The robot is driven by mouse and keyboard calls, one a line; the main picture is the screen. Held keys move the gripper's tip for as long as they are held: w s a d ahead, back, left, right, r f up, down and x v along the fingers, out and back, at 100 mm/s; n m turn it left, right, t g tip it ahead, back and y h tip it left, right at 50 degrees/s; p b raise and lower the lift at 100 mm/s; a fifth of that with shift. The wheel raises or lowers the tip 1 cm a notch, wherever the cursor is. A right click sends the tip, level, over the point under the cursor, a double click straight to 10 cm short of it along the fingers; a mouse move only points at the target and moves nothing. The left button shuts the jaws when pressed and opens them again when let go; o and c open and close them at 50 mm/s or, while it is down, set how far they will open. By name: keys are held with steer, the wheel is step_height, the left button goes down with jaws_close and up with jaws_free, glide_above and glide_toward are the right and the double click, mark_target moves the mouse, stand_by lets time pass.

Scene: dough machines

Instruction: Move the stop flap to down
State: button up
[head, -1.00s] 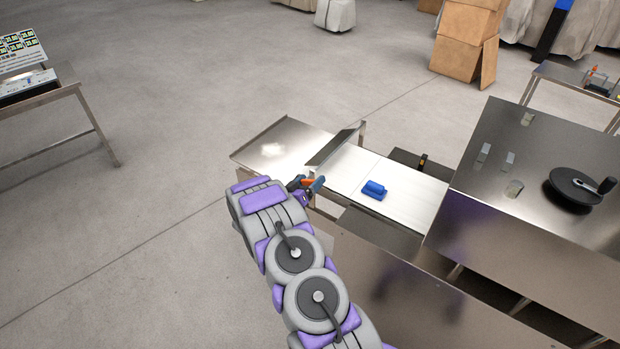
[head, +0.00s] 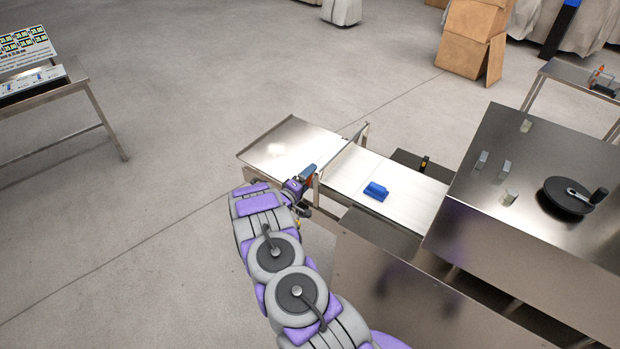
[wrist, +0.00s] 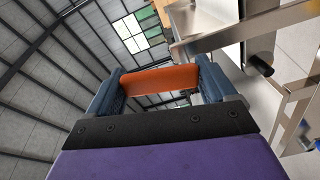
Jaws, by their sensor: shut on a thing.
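The stop flap (head: 343,149) is a thin metal plate across the conveyor between the left metal tray and the white belt. In the head view I now see it almost edge-on. My gripper (head: 306,176) is at the flap's near end, by the front side of the conveyor. In the wrist view, the blue fingers of my gripper (wrist: 160,88) are on both sides of an orange handle (wrist: 158,77) and are shut on it. The handle's joint to the flap is hidden in the head view.
The white belt (head: 352,170) carries a blue object (head: 376,191). The metal tray (head: 281,146) on the left is empty. A steel machine (head: 540,190) with a black handwheel (head: 569,195) stands to the right. Open floor lies left of the conveyor.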

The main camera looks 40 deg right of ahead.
steer(key=shift+w+a+n, duration=0.3)
steer(key=shift+w+n, duration=0.2)
steer(key=shift+n, duration=0.7)
steer(key=shift+f, duration=0.1)
steer(key=o, duration=1.1)
steer(key=shift+o, duration=1.1)
steer(key=shift+w+f, duration=0.15)
steer(key=shift+w, duration=0.05)
steer(key=shift+s, duration=0.25)
steer(key=b+v, duration=0.1)
steer(key=v, duration=1.6)
steer(key=shift+a, duration=0.2)
